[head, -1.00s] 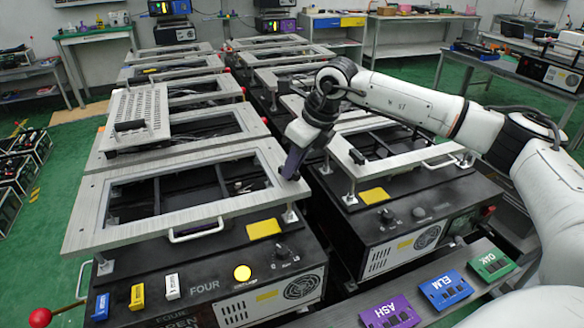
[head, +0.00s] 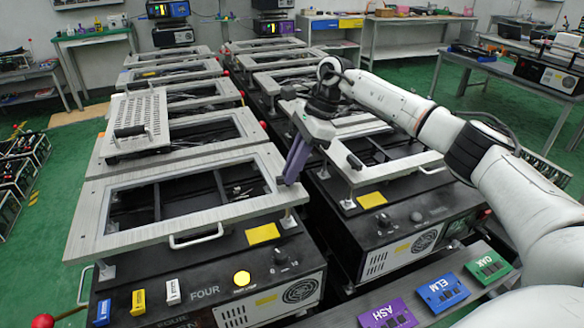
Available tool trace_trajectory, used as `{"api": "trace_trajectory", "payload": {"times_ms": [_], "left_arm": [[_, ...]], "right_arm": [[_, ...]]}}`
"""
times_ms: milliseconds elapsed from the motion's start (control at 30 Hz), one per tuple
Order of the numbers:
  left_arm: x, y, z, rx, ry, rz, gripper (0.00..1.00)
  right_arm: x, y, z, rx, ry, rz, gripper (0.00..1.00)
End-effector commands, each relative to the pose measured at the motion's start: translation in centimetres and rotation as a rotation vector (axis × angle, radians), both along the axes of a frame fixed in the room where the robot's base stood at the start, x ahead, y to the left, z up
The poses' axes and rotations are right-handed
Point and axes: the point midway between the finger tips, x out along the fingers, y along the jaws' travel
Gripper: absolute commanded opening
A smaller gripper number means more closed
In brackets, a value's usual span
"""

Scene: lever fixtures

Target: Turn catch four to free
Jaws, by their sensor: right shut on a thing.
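Fixture four is the near left black box, marked FOUR (head: 205,292), with a pale rectangular frame (head: 140,243) lying over its top. My right gripper (head: 287,180) reaches down from the upper right to the right edge of this frame. Its purple-grey fingers are shut at that edge on what appears to be catch four, which the fingers hide. How far the catch is turned cannot be seen. My left gripper is not in view.
A lit yellow button (head: 242,278) and a black knob (head: 281,256) sit on the box front. A similar fixture (head: 400,235) stands close on the right. Purple ASH (head: 388,314), blue ELM (head: 443,291) and green OAK (head: 488,265) blocks lie on a front ledge.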

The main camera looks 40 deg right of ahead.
Motion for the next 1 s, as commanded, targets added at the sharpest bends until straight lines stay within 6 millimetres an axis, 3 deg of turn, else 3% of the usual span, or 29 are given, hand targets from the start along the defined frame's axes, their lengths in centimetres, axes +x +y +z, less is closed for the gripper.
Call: {"api": "trace_trajectory", "payload": {"times_ms": [300, 833, 867, 900, 1000], "left_arm": [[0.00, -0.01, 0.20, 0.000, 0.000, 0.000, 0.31], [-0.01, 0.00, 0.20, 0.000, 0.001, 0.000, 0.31], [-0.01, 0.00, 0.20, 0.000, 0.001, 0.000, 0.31], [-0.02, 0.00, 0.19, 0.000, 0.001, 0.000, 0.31], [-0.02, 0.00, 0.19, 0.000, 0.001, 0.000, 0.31]], "right_arm": [[0.17, -0.07, 0.09, -0.002, -0.003, 0.117, 0.00], [0.17, -0.08, 0.05, -0.003, -0.003, 0.139, 0.00], [0.17, -0.08, 0.05, -0.003, -0.003, 0.139, 0.14], [0.17, -0.08, 0.05, -0.003, -0.003, 0.139, 0.21], [0.16, -0.08, 0.04, -0.003, -0.003, 0.138, 0.30]]}}
